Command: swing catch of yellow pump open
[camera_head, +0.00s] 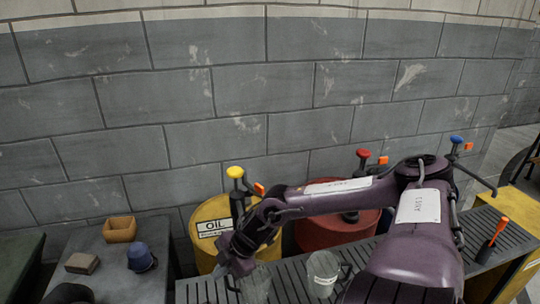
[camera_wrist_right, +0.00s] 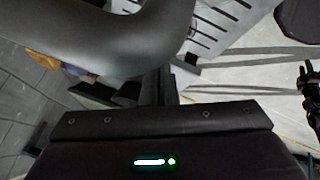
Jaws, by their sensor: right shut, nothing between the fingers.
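The yellow pump (camera_head: 236,173) has a yellow knob on a dark upright stem. It stands on the yellow oil drum (camera_head: 205,212) beside the wall. Its small orange catch (camera_head: 259,189) sticks up just right of the stem; its exact swing position is too small to tell. My right gripper (camera_head: 224,270) hangs lower, in front of the drum, apart from the catch, with the forearm passing close to the pump's right side. In the right wrist view its fingers (camera_wrist_right: 166,88) are together with nothing between them. My left gripper is not in view.
A red pump (camera_head: 363,154) and a blue pump (camera_head: 456,140) stand farther right, each with an orange catch. A left table holds a tan box (camera_head: 119,229), a sponge-like block (camera_head: 82,263) and a blue item (camera_head: 141,257).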

